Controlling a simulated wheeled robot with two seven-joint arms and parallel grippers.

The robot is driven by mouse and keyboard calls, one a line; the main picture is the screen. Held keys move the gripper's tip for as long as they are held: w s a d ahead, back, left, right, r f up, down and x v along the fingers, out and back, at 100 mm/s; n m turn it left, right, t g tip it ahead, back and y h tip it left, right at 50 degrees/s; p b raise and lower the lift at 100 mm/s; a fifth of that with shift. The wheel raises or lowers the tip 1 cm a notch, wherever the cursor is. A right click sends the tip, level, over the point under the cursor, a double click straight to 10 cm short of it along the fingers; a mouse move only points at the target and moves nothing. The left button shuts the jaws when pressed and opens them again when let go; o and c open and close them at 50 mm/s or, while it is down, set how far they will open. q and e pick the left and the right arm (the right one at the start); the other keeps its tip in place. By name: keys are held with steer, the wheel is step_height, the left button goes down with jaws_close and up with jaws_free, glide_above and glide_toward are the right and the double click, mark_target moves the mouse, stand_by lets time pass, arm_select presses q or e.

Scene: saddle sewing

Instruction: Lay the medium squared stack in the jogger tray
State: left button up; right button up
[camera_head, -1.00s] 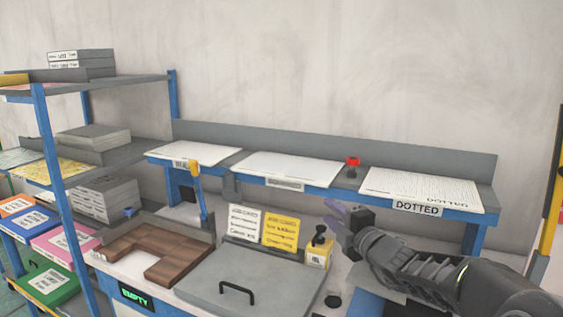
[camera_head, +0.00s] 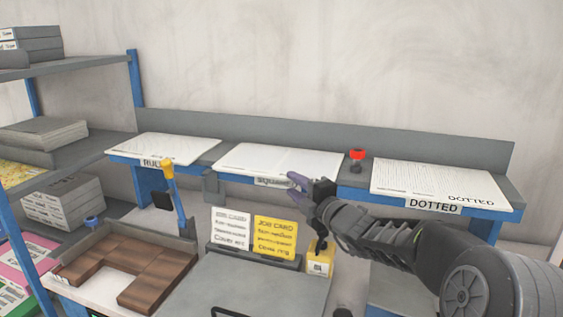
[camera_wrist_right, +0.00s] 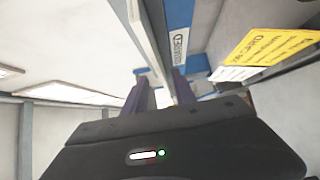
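The squared stack (camera_head: 280,160) is a white paper block lying flat in the middle of the blue and grey shelf, above a front label that is partly covered by my gripper. My right gripper (camera_head: 296,182) is at the shelf's front edge beside that label. In the right wrist view its two purple fingers (camera_wrist_right: 160,92) are apart with nothing held; a pale edge runs up beyond the gap, and I cannot tell if they touch it. The tray with brown wooden pieces (camera_head: 185,243), seemingly the jogger tray, is at lower left, with bare pale floor showing. My left gripper is out of view.
The ruled stack (camera_head: 165,148) and dotted stack (camera_head: 440,185) flank the squared one. A red-topped knob (camera_head: 357,155) stands between squared and dotted. Job cards (camera_head: 273,238), a yellow block (camera_head: 320,262) and a grey lid (camera_head: 250,287) lie below. A blue post with yellow top (camera_head: 168,167) rises behind the tray.

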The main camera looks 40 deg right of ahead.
mark_target(280, 173)
steer(key=shift+w+d, duration=0.1)
steer(key=shift+w, duration=1.2)
steer(key=shift+w+r+p, duration=0.1)
steer(key=shift+w+p, duration=0.3)
steer(key=shift+p, duration=0.05)
steer(key=w, duration=0.1)
steer(key=w+p, duration=0.1)
steer(key=w, duration=0.1)
steer(key=shift+w+d, duration=0.3)
steer(key=shift+w, duration=0.35)
steer(key=shift+c, duration=0.4)
jaws_close()
